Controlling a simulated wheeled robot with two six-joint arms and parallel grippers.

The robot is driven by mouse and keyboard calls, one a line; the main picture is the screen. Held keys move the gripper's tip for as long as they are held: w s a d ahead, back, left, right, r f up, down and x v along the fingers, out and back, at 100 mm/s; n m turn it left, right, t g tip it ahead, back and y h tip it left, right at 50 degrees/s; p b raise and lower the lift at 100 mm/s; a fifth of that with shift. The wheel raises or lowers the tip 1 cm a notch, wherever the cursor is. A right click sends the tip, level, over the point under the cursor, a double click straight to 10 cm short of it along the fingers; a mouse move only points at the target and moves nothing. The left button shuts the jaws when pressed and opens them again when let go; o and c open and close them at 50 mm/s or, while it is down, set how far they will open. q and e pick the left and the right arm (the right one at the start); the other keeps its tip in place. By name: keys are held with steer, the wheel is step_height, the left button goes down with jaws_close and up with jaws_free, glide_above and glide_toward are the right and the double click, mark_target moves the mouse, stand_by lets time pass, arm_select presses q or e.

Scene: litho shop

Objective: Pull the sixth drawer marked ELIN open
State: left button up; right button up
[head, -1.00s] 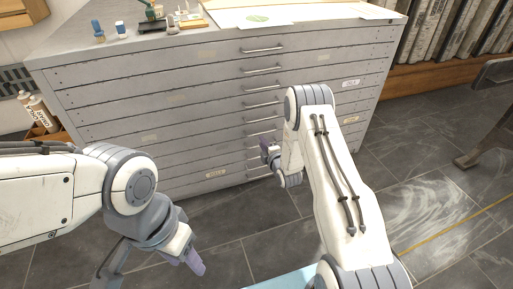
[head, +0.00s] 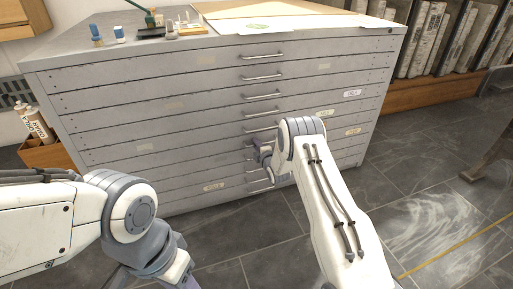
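A grey flat-file cabinet (head: 150,95) with several shallow drawers and a column of bar handles fills the middle of the head view. All the drawer fronts I can see look flush. Small labels sit on some drawers, but their print is too small for me to read with certainty. My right gripper (head: 262,150) is at the lower handles, just in front of the cabinet; its arm hides part of them. I cannot tell whether it touches or grips a handle. My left gripper (head: 188,282) is at the bottom edge, mostly cut off and away from the cabinet.
Sheets of paper (head: 290,18) and small tools lie on the cabinet top. A wooden box with tubes (head: 40,145) stands at the left. The tiled floor right of my arm is open.

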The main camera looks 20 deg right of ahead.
steer(key=shift+c, duration=0.3)
jaws_close()
stand_by(1.1)
